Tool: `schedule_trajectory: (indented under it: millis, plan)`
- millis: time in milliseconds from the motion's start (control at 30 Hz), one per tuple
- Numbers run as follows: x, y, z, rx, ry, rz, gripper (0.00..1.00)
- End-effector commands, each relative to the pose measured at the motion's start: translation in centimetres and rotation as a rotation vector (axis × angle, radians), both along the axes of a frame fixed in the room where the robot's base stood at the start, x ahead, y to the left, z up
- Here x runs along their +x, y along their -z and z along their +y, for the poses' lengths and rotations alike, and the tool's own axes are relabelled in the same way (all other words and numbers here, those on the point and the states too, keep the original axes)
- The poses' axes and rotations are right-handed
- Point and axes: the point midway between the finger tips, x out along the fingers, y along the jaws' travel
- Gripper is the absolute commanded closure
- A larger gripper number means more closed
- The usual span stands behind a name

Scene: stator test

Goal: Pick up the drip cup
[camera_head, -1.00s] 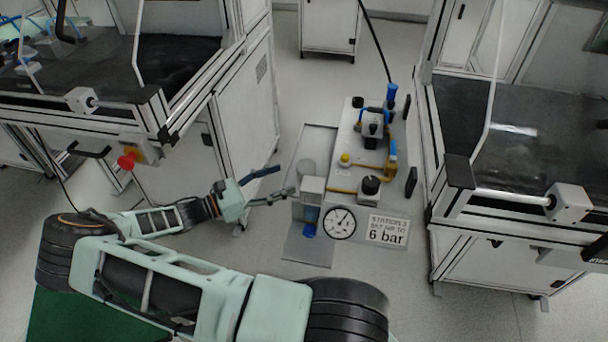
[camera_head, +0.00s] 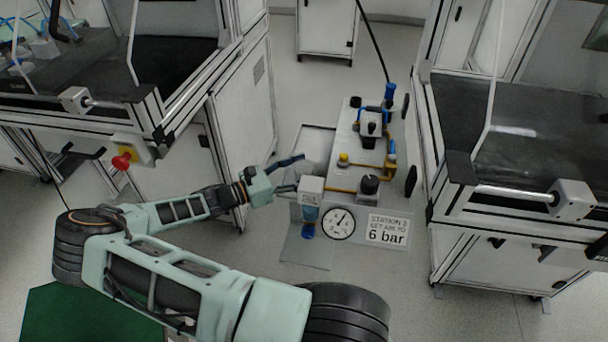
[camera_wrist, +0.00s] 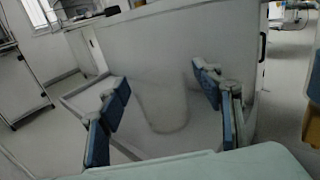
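The drip cup is a pale, translucent cup (camera_wrist: 163,106) standing upright on a tray in the wrist view. It is faint in the head view (camera_head: 311,167), in the shallow grey tray (camera_head: 320,140) left of the air station. My gripper (camera_head: 299,172) is open at the cup's near left side. In the wrist view the blue-padded fingers (camera_wrist: 161,92) stand to the left and right of the cup. Gaps show between both pads and the cup, so nothing is held. The low part of the cup blends with the tray.
The air station has a box-topped regulator (camera_head: 311,190) with a blue bowl close to my gripper's near finger. A round gauge (camera_head: 339,223) and a "6 bar" sign (camera_head: 388,230) are to the right. Workbench cabinets flank both sides, with the left cabinet (camera_head: 245,110) close to my arm.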

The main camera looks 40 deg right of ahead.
Motion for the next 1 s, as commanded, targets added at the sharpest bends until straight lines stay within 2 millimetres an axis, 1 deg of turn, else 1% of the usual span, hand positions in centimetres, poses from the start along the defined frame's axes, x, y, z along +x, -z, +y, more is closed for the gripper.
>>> schedule_trajectory:
  millis: [33,300,333,567,667,900,1000]
  plan:
    - [0.0,0.0,0.0,0.0,0.0,0.0,0.48]
    - [0.0,0.0,0.0,0.0,0.0,-0.001,0.77]
    - [0.0,0.0,0.0,0.0,0.0,-0.001,0.79]
    - [0.0,-0.2,0.0,0.0,0.0,-0.001,0.79]
    - [0.1,-1.3,0.1,0.001,0.0,-0.002,0.79]
    - [0.0,-6.2,0.1,0.001,0.001,-0.004,0.79]
    - [0.0,-7.9,0.1,0.002,0.0,-0.003,0.79]
